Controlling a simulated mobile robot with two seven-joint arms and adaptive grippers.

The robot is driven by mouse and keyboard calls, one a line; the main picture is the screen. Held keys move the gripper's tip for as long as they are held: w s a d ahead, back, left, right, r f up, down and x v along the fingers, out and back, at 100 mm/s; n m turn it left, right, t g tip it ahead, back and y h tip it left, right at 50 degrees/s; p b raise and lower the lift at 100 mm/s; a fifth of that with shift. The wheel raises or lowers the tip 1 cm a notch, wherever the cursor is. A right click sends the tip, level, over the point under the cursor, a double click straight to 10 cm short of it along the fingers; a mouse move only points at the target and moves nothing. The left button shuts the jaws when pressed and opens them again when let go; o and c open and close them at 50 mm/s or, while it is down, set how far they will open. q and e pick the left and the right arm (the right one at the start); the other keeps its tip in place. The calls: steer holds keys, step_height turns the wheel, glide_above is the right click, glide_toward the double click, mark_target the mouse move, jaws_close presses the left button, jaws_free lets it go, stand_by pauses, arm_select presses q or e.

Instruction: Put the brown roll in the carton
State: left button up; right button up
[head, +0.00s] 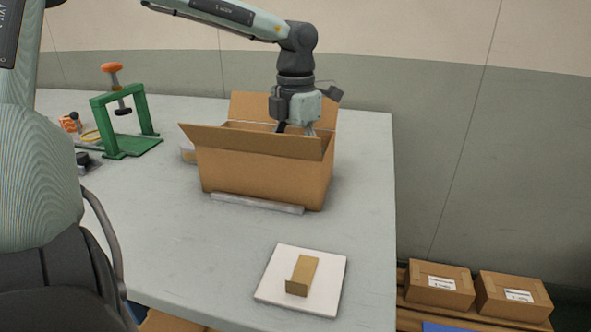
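An open brown carton (265,170) stands on the table with its flaps up or folded outward. My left gripper (295,128) points down into the carton's mouth, near its right end. Its two fingers look spread, but the front flap hides their tips. I cannot see whether anything is between them. No brown roll is clearly visible, and the carton's inside is hidden. My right gripper is not in view.
A small tan block (302,275) lies on a white square pad (269,290) in front. A grey bar (257,203) lies along the carton's front. A green press (125,120) stands back left. Closed boxes (438,285) sit beyond the table's right edge.

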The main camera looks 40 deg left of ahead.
arm_select(q)
steer(key=shift+f, duration=0.4)
steer(key=shift+f, duration=0.1)
steer(key=o, duration=1)
step_height(320, 180, up, 12)
steer(key=shift+r, duration=0.15)
